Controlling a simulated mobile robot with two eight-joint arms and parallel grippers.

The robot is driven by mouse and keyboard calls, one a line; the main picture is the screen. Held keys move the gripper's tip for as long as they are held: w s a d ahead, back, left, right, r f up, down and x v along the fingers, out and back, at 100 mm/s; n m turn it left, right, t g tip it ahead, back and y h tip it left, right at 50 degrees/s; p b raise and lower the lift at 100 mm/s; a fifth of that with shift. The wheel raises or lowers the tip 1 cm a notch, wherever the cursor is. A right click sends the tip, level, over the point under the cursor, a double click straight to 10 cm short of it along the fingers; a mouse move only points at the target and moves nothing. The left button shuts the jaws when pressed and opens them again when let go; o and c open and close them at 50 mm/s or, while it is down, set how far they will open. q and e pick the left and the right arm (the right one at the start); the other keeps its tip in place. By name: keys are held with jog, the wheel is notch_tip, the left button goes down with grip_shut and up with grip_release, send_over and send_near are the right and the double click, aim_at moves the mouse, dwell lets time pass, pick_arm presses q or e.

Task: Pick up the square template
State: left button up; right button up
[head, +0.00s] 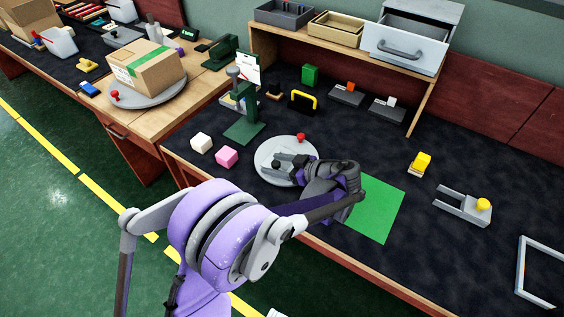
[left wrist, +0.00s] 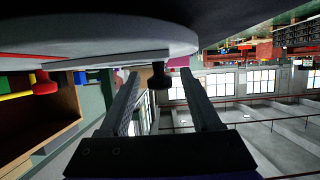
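A light grey square frame (head: 538,275), which looks like the square template, lies on the dark bench top at the far right of the head view, partly cut off by the picture edge. My left gripper (head: 277,167) is well to the left of it, low over a round grey plate (head: 264,153). In the left wrist view my two fingers (left wrist: 165,100) stand apart with a dark knob (left wrist: 160,77) visible between or beyond them. I cannot tell whether they touch it. My right gripper is not in view.
A green square sheet (head: 385,205) lies beside my left wrist. A green press (head: 243,128) and pink cube (head: 227,157) stand left of the plate.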

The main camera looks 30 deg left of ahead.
pick_arm(q)
grip_shut()
